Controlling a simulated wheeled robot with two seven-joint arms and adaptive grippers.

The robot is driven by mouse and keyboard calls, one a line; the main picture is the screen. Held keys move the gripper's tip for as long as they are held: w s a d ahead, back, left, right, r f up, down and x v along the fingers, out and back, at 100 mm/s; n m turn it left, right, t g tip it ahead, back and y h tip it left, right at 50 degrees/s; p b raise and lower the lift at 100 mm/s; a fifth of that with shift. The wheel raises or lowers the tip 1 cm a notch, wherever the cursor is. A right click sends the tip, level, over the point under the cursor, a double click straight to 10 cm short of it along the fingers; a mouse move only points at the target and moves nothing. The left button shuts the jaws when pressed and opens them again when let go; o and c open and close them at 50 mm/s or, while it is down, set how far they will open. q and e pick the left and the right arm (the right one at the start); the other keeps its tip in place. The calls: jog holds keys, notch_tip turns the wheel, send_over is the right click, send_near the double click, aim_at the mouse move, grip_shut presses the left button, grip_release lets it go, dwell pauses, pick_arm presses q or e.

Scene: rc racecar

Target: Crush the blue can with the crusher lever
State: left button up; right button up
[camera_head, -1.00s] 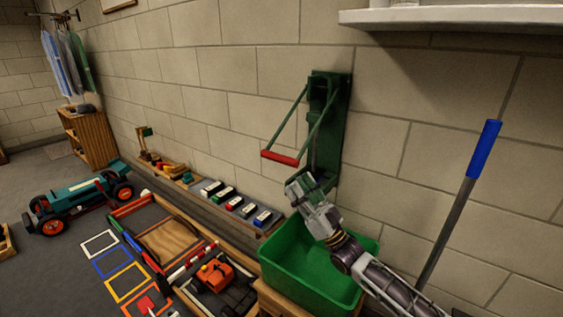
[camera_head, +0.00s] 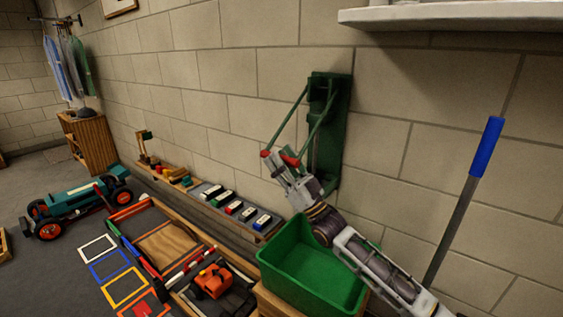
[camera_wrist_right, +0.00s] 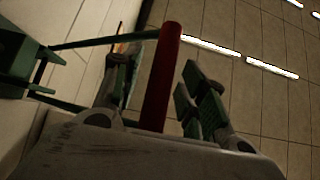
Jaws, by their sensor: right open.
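The green can crusher (camera_head: 330,120) is mounted on the block wall. Its two lever arms come down and forward to a red handle (camera_head: 290,160). My right gripper (camera_head: 277,163) is open at this handle and hides its middle. In the right wrist view the red handle (camera_wrist_right: 163,75) runs between the two spread fingers of my right gripper (camera_wrist_right: 158,70), with gaps visible beside it. I do not see a blue can in either view; the crusher's lower part is partly behind my arm. My left gripper is not in view.
A green bin (camera_head: 315,268) stands below the crusher, under my right arm. A blue-handled pole (camera_head: 487,147) leans at the right. A white shelf (camera_head: 450,17) juts out above. Toy cars, a low ledge and coloured frames lie to the left.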

jog(key=shift+c, duration=0.3)
grip_shut()
jog(key=shift+r, duration=0.1)
